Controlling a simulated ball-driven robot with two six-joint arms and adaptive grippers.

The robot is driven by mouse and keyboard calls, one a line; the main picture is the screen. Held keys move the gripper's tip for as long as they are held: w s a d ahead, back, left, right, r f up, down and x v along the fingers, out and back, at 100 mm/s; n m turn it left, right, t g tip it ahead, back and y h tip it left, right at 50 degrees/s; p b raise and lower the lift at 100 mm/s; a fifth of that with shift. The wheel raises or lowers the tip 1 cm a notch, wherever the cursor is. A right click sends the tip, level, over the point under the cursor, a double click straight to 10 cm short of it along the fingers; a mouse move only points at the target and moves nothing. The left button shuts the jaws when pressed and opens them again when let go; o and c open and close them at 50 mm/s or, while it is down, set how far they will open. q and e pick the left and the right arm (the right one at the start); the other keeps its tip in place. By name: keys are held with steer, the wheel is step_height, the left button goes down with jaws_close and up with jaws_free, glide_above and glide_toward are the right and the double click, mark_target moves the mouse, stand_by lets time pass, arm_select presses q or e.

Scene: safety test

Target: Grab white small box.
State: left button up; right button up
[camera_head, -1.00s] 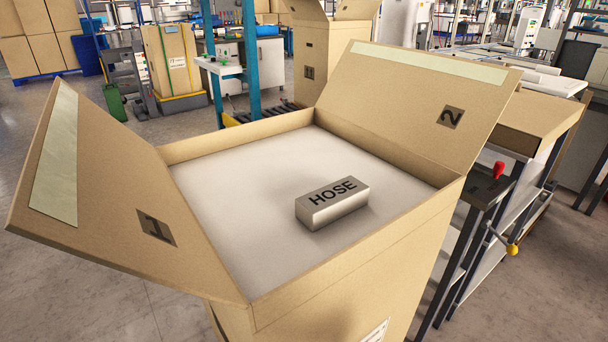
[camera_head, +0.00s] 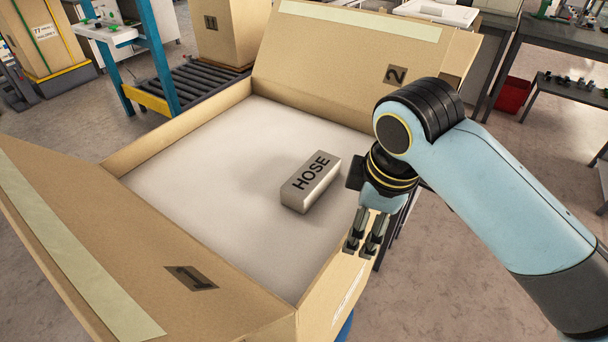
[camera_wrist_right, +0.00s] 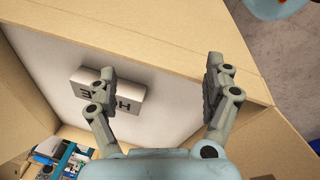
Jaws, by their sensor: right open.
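The small white box (camera_head: 311,181), marked HOSE on top, lies on the pale bottom inside a large open cardboard carton (camera_head: 177,128), toward its right side. My right gripper (camera_head: 364,248) is open and empty, at the carton's near right edge, to the right of and nearer than the box. In the right wrist view the gripper (camera_wrist_right: 160,88) has its two fingers spread wide, and the small white box (camera_wrist_right: 127,98) shows beyond the left finger, which covers part of its lettering. My left gripper is not in view.
The carton's flap marked 2 (camera_head: 330,62) stands up at the back, and the flap marked 1 (camera_head: 110,255) leans out at the front left. A roller conveyor (camera_head: 200,84) lies behind. A dark table (camera_head: 570,45) and a red bin (camera_head: 513,95) stand at the right.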

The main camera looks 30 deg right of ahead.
steer(key=w+d+n+g, duration=0.1)
steer(key=w+n, duration=0.5)
steer(key=w, duration=0.2)
step_height(320, 180, up, 4)
steer(key=n+g, duration=0.1)
steer(key=n, duration=0.7)
glide_above(312, 172)
steer(key=shift+s+f+y, duration=0.2)
steer(key=shift+s+y, duration=0.1)
steer(key=shift+y, duration=0.1)
step_height(312, 172, down, 5)
steer(key=shift+r, duration=0.2)
steer(key=f, duration=0.5)
steer(key=shift+w+f+p, duration=0.25)
steer(key=shift+f+p, duration=0.15)
steer(key=shift+c, duration=0.3)
steer(key=c, duration=1.3)
steer(key=shift+r, duration=0.1)
